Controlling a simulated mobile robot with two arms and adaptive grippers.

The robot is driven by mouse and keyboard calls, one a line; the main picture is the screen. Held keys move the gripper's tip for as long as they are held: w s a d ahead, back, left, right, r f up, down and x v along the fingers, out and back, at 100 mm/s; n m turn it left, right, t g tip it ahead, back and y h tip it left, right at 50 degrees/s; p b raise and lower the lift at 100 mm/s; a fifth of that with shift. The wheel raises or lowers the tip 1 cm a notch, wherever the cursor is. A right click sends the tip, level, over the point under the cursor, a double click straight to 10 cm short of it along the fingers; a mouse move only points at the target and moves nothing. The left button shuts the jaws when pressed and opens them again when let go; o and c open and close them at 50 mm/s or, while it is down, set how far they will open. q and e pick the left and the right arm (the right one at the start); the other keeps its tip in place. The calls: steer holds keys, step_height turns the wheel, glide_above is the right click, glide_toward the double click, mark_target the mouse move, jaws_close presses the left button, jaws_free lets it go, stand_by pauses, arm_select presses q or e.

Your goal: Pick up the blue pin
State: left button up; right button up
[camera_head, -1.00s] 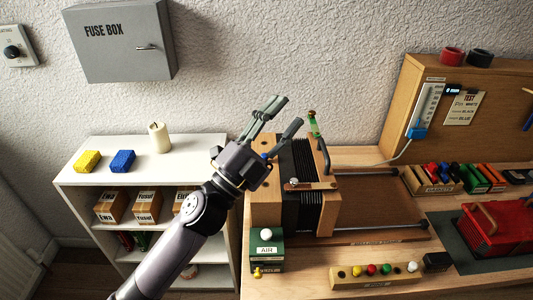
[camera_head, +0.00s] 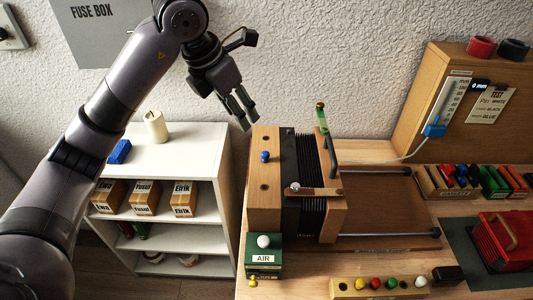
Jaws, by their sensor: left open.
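The blue pin (camera_head: 265,157) stands in the top of the wooden end block (camera_head: 265,205) of the bellows device, between two dark holes. My left gripper (camera_head: 246,116) hangs above and slightly left of the pin, fingers pointing down toward the block. It is open and empty, clear of the pin. My right gripper is out of view.
The black bellows (camera_head: 303,160) with a handle and a green vial (camera_head: 321,117) are right of the pin. A green AIR box (camera_head: 263,261) with a white ball is in front. A rack of coloured pins (camera_head: 380,288) lies at the front edge. A white shelf (camera_head: 190,140) is left.

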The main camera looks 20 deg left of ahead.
arm_select(q)
steer(key=p, duration=0.3)
glide_above(265, 153)
steer(key=s+a, duration=0.2)
step_height(265, 153, down, 11)
steer(key=shift+d+r, duration=0.15)
steer(key=shift+r, duration=0.05)
steer(key=p+x, duration=0.1)
steer(key=x, duration=0.1)
steer(key=p+x, duration=0.2)
steer(key=x, duration=0.1)
steer(key=shift+d+r, duration=0.1)
steer(key=shift+d, duration=0.15)
steer(key=shift+f, duration=0.25)
steer(key=shift+c, duration=0.2)
steer(key=c, duration=0.9)
steer(key=shift+r, duration=0.1)
